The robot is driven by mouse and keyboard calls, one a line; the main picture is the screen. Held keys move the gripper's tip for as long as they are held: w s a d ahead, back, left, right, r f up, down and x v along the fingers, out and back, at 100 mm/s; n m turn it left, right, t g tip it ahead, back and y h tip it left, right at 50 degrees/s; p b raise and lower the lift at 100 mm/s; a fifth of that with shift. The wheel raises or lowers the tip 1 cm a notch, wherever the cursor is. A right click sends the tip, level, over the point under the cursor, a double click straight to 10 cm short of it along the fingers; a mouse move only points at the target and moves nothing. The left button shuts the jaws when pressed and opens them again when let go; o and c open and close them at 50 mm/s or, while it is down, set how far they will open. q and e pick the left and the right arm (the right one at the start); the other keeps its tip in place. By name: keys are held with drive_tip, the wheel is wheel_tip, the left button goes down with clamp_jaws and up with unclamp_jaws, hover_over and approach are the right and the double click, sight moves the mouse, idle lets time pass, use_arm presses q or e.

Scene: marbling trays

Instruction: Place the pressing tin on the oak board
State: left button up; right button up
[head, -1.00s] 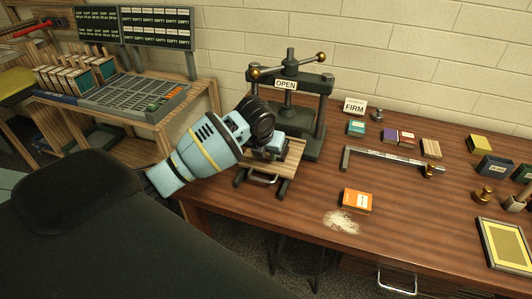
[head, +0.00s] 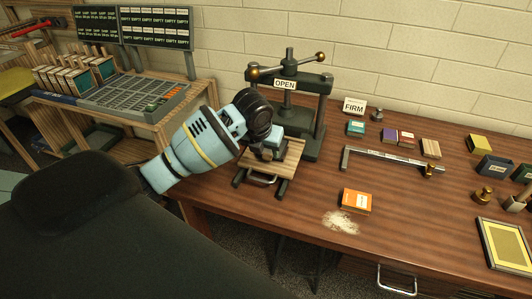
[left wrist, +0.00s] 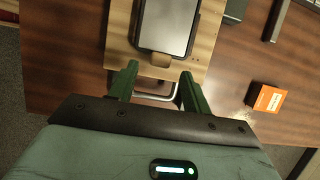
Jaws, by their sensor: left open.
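The oak board (head: 291,158) is a pale wooden slab on dark runners with a metal handle, in front of the press. It also shows in the left wrist view (left wrist: 207,40). In the head view my left gripper (head: 271,151) is over the board and largely hides the tin. My right gripper is not in view.
The dark press (head: 312,120) with an OPEN sign stands behind the board. An orange box (head: 356,201) and spilled powder (head: 342,222) lie to the right. A metal angle bar (head: 385,161) and small boxes lie further right. Bare tabletop lies between them.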

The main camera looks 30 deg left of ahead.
use_arm(q)
drive_tip(key=v, duration=0.9)
drive_tip(key=shift+s+r, duration=0.15)
drive_tip(key=shift+r, duration=0.15)
drive_tip(key=shift+c, duration=0.2)
idle(0.5)
